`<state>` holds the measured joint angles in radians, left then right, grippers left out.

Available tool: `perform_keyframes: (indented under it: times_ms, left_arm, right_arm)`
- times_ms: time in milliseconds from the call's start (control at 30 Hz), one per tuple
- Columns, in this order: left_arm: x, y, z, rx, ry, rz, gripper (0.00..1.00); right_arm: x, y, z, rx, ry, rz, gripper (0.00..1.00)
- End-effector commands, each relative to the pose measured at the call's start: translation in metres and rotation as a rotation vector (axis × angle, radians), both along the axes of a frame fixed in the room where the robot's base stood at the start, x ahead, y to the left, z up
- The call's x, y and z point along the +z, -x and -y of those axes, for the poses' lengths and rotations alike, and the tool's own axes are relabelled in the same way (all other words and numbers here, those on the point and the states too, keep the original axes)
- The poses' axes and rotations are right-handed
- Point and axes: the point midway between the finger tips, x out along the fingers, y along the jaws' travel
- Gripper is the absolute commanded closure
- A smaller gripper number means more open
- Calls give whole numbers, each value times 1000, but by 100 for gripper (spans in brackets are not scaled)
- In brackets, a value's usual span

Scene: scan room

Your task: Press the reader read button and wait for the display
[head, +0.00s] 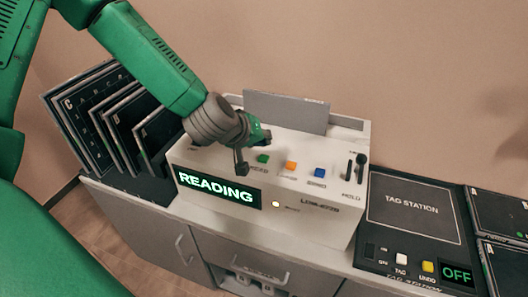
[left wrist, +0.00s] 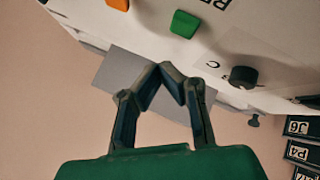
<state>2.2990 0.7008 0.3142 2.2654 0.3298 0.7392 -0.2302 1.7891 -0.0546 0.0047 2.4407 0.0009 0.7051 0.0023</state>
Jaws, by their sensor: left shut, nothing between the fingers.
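The reader (head: 300,200) is a white box on the cabinet top. My right gripper is out of view.
A grey plate (head: 286,112) stands behind. Dark panels (head: 85,120) lean at left. The tag station (head: 416,210) is at right, its display (head: 457,275) reading "OFF".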

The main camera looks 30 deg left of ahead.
Motion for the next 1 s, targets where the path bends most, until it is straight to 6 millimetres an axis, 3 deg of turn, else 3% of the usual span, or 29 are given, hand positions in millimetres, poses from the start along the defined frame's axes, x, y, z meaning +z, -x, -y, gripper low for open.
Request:
perform_keyframes:
  times_ms: [33, 267, 1000]
  left_arm:
    - [10, 0, 0, -1, -1, 0, 100]
    - [28, 0, 0, 0, 0, -1, 100]
    - [27, 0, 0, 1, 1, -1, 100]
  right_arm:
    - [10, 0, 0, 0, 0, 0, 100]
    - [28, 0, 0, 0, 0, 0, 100]
    - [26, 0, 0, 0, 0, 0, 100]
